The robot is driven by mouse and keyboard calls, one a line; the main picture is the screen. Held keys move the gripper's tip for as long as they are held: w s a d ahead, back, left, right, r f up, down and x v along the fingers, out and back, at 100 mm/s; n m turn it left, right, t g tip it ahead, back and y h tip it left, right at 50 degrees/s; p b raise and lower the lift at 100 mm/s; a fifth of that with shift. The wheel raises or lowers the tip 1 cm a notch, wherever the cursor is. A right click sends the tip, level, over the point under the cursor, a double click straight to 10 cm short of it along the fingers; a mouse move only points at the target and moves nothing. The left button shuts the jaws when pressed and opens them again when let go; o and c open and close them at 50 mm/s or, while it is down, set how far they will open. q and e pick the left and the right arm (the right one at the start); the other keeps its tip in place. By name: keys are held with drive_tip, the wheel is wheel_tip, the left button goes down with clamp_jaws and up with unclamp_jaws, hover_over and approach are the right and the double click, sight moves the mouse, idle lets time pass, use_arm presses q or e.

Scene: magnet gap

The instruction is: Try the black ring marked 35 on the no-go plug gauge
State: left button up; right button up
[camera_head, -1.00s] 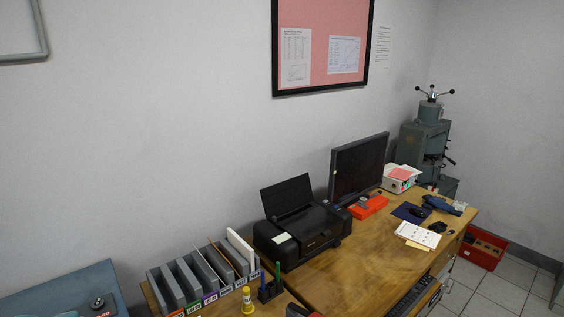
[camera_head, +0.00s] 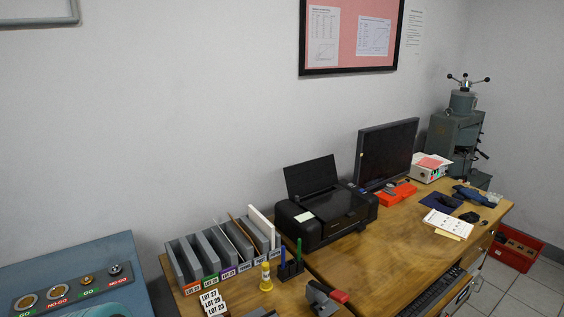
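A blue-grey bench or cabinet top (camera_head: 75,258) fills the lower left. On it lies a dark gauge plate (camera_head: 40,301) with labels reading GO and NO-GO. At its right end a dark, silvery plug (camera_head: 115,269) stands above a red NO-GO label; it looks like the no-go plug gauge. A brassy plug (camera_head: 87,280) stands left of it, above a green GO label. Two round brassy openings or rings lie further left. I see no black ring marked 35. Neither of my grippers is in view.
A wooden desk (camera_head: 390,238) holds a file rack (camera_head: 205,262), a printer (camera_head: 325,212), a monitor (camera_head: 387,152) and a dark stapler-like tool (camera_head: 322,299).

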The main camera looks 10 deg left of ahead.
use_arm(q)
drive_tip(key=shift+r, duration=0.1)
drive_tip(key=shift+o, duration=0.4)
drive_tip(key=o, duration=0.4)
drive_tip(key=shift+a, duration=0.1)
